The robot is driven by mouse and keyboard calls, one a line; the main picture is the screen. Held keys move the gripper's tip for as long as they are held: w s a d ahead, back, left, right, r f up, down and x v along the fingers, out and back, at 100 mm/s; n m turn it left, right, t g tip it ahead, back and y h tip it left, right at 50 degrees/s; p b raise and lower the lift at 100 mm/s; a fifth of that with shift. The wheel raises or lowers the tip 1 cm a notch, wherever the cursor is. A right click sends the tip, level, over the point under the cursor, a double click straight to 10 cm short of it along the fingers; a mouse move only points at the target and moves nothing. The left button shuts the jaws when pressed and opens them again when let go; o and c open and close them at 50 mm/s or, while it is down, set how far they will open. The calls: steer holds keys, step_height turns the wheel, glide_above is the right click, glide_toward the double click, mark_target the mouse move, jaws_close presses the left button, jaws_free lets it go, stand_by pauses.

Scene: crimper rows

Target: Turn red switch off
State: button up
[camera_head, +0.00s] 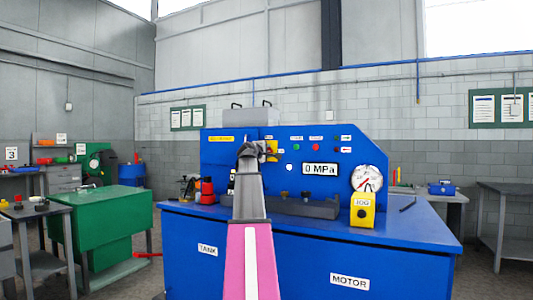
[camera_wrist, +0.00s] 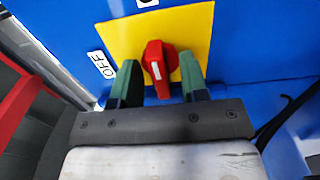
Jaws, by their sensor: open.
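The red switch (camera_wrist: 156,64) is a rotary knob with a white mark on its face. It sits on a yellow plate (camera_wrist: 119,40) on the blue panel, in the wrist view. An OFF label (camera_wrist: 102,64) is left of the plate. My gripper (camera_wrist: 158,80) is open, with one green-tipped finger on each side of the knob. I cannot tell whether the fingers touch it. In the head view the yellow plate (camera_head: 272,148) shows partly behind my gripper (camera_head: 250,150), and the red knob is hidden there.
The blue bench (camera_head: 300,245) carries the panel, a 0 MPa display (camera_head: 320,169), a dial gauge (camera_head: 366,178) and a yellow JOG box (camera_head: 362,210). A red bottle-like item (camera_head: 207,191) stands left of my arm. A dark cable (camera_wrist: 288,115) hangs right of my gripper.

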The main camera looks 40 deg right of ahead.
steer(key=shift+w+d, duration=0.15)
steer(key=shift+d, duration=0.2)
jaws_close()
